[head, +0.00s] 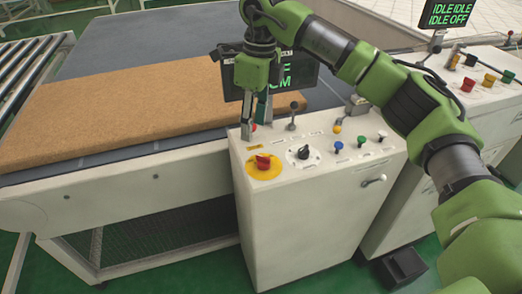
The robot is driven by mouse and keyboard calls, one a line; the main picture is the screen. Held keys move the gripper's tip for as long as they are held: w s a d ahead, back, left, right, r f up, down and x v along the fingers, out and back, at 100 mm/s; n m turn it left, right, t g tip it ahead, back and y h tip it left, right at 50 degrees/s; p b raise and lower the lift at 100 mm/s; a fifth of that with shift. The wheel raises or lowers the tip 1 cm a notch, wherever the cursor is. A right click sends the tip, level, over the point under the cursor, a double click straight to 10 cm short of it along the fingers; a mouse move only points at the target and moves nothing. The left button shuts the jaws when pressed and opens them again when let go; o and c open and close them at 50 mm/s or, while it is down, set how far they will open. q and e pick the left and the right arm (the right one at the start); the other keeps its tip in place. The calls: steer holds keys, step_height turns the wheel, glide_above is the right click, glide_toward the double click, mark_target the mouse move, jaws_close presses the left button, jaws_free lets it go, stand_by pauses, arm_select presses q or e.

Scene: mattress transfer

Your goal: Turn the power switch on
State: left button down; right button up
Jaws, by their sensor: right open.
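A red rotary switch on a round yellow plate (263,165) sits at the front left of the white control cabinet's top (340,170). A black knob on a round white plate (303,153) is just right of it. I cannot read which label marks the power switch. My right gripper (256,132) points down above the back left of the cabinet top, behind the red switch and apart from it. Its fingers are spread and empty. It partly hides a red button and a dark display behind it. My left gripper is out of view.
A brown mattress (130,105) lies on the grey conveyor table (150,45) at left. Blue, yellow and green buttons and upright levers (291,117) stand on the cabinet top. A second console (480,75) is at right, under a screen reading IDLE and OFF (450,14).

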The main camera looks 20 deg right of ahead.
mark_target(264, 157)
steer(key=shift+h, duration=0.5)
steer(key=f+p, duration=0.1)
steer(key=f, duration=0.3)
steer(key=d+f+p, duration=0.1)
steer(key=f, duration=0.3)
steer(key=d+f, duration=0.1)
steer(key=f, duration=0.3)
steer(key=shift+d+f+p, duration=0.2)
steer(key=shift+d+p, duration=0.05)
steer(key=shift+p, duration=0.15)
steer(key=c, duration=1.1)
